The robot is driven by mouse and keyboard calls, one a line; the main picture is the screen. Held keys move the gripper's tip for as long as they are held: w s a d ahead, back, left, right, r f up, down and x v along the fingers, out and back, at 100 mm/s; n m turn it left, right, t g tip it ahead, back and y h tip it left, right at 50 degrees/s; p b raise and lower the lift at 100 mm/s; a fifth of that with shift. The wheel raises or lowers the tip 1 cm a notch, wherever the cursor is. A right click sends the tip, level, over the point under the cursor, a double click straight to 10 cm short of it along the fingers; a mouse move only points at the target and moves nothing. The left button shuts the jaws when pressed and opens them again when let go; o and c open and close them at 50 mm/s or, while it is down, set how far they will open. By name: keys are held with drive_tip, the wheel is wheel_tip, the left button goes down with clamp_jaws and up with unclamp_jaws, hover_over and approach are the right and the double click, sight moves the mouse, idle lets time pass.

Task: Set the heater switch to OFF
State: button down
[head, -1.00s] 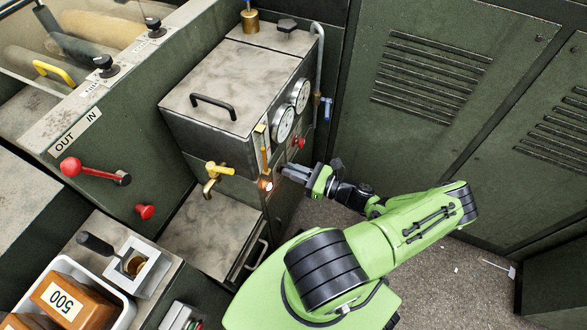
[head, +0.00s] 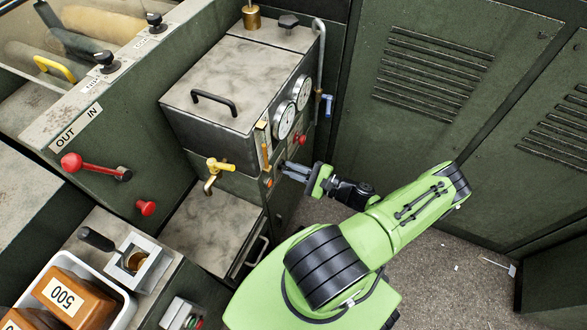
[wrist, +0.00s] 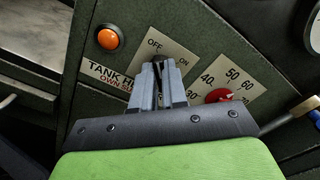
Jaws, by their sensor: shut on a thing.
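My gripper (head: 284,169) is at the front of the heater tank, on the panel below the gauges. In the wrist view its fingers (wrist: 160,82) are shut on the dark heater switch knob (wrist: 158,60), which they largely hide. The switch plate (wrist: 168,51) reads OFF at its upper left and ON at its right. The knob seems to point toward the OFF side, but its pointer is mostly hidden. The orange lamp (wrist: 108,39) beside the plate looks unlit; it also shows in the head view (head: 268,183).
A red-pointer temperature dial (wrist: 219,96) is just right of the switch. Two round gauges (head: 285,121), a yellow tap (head: 219,166) and a blue-handled valve (head: 327,104) are near. Green cabinets (head: 440,110) stand on the right, with open floor before them.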

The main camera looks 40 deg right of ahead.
drive_tip(key=shift+n, duration=0.4)
drive_tip(key=c, duration=1.2)
unclamp_jaws()
drive_tip(key=shift+o, duration=0.2)
drive_tip(key=v, duration=1.5)
drive_tip(key=shift+s+p, duration=0.4)
drive_tip(key=shift+d, duration=0.1)
